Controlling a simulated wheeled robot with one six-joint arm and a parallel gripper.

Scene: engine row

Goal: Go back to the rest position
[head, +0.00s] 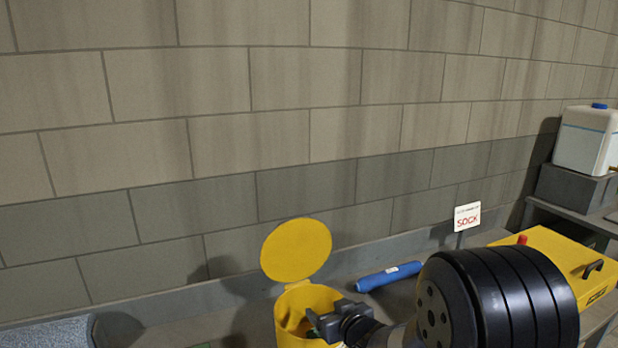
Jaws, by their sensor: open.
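My gripper (322,325) is at the bottom middle of the head view, at the mouth of a yellow bin (291,310). The bin's round yellow lid (296,249) stands raised behind it. Something orange-brown shows inside the bin, but I cannot tell what it is. My jaws are open; the fingertips are small and partly hidden against the bin. My black arm joint fills the lower right and hides part of the bench.
A blue roll (388,277) lies on the grey bench right of the bin. A sign reading SOCK (467,216) stands behind. A yellow case (540,252) with a black handle is at right. A white tank (585,140) sits on a grey box (574,187). A block wall closes the back.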

